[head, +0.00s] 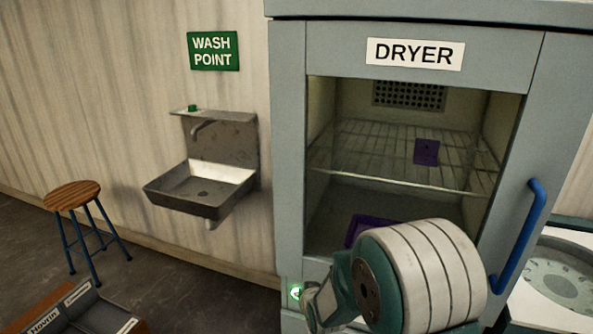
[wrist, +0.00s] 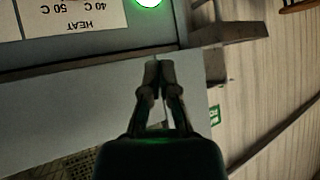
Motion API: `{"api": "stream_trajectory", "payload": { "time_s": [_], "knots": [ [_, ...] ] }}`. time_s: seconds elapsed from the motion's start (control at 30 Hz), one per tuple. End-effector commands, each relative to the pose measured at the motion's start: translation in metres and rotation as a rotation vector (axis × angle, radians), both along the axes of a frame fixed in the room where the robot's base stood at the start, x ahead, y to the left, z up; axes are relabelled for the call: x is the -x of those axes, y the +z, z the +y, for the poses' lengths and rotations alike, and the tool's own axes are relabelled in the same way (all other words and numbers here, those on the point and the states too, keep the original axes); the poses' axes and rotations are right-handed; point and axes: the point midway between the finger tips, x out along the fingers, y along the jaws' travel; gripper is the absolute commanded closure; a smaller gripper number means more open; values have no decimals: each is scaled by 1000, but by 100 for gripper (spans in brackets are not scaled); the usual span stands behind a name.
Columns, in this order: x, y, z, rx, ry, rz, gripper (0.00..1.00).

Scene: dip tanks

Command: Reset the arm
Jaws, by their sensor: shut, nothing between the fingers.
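My gripper (head: 318,308) is low in front of the dryer (head: 288,150), close by a green lit button (head: 295,292) on its lower left front. My arm covers part of the dryer's lower front. In the wrist view my gripper (wrist: 158,66) has its fingertips together with nothing between them. The lit button (wrist: 148,2) shows there at the top edge, apart from the fingertips, beside an upside-down HEAT label (wrist: 75,18).
Inside the dryer, a purple piece (head: 426,151) is on the wire rack and a purple frame-like thing (head: 357,230) is below. A blue handle (head: 521,235) stands out at right. A sink (head: 200,188) and stool (head: 72,195) are left, with open floor between stool and dryer.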

Motion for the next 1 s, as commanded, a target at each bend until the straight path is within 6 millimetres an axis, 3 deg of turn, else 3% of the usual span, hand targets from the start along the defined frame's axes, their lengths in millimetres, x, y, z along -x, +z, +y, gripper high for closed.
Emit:
{"api": "stream_trajectory", "payload": {
  "time_s": [0.03, 0.2, 0.5, 0.8, 1.0],
  "knots": [
    [4, 21, -8, 7, -7, 6, 100],
    [28, 68, -31, 41, -24, 66, 100],
    [93, 138, -72, 91, -52, 173, 100],
    [181, 186, -106, 134, -76, 283, 100],
    [246, 205, -123, 157, -90, 355, 100]
  ]
}}
